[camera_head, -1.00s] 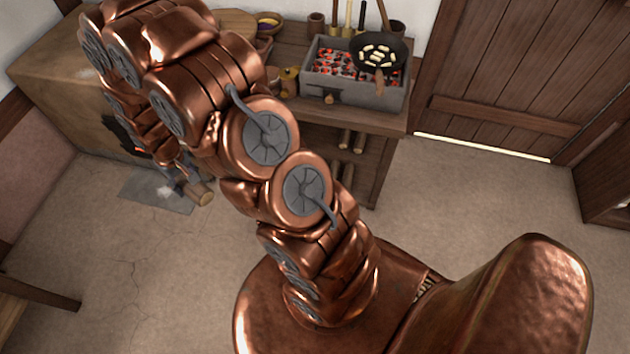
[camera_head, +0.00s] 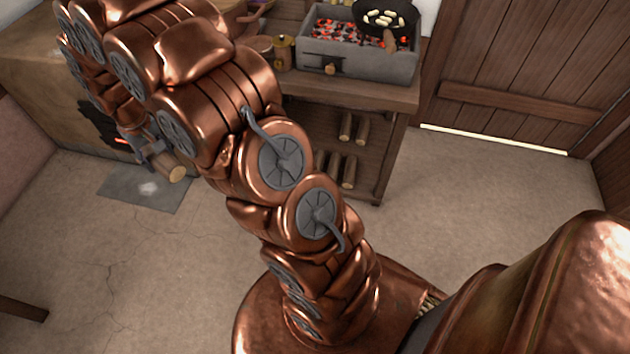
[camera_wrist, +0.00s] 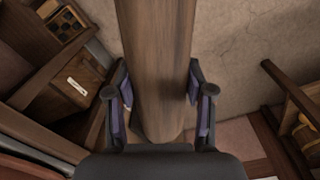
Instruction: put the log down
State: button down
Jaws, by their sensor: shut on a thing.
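The log (camera_head: 177,174) is held in my gripper (camera_head: 152,148), in front of the oven's dark mouth in the head view. Its pale cut end faces right and towards the camera. In the wrist view the log (camera_wrist: 157,60) stretches away from between the two fingers of my gripper (camera_wrist: 160,102), which press on its sides. In the head view the log appears off the floor, over the upper right part of a grey slab (camera_head: 140,195). My arm hides part of the oven and of the log.
The oven block (camera_head: 35,110) stands at the left. A bench (camera_head: 380,90) carries a brazier (camera_head: 355,66) of glowing coals with a pan (camera_head: 385,14); several logs (camera_head: 345,128) lie on its shelves. A dark wooden piece (camera_head: 22,308) is at lower left. The floor right of the bench is clear.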

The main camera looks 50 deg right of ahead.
jog(key=shift+w+f+b, duration=0.35)
jog(key=shift+f+b, duration=0.5)
jog(key=shift+b, duration=1.35)
jog(key=shift+w+f+b, duration=0.3)
jog(key=shift+f+b, duration=0.55)
jog(key=shift+b, duration=1.3)
jog(key=b, duration=0.3)
jog(key=shift+a+f+b, duration=0.15)
jog(key=shift+f+b, duration=0.15)
jog(key=shift+f, duration=0.05)
jog(key=b, duration=0.2)
jog(key=shift+a+f+b, duration=0.1)
jog(key=shift+f+b, duration=0.05)
jog(key=shift+b, duration=0.15)
jog(key=b, duration=0.3)
jog(key=shift+s+f, duration=0.15)
jog(key=shift+f, duration=0.05)
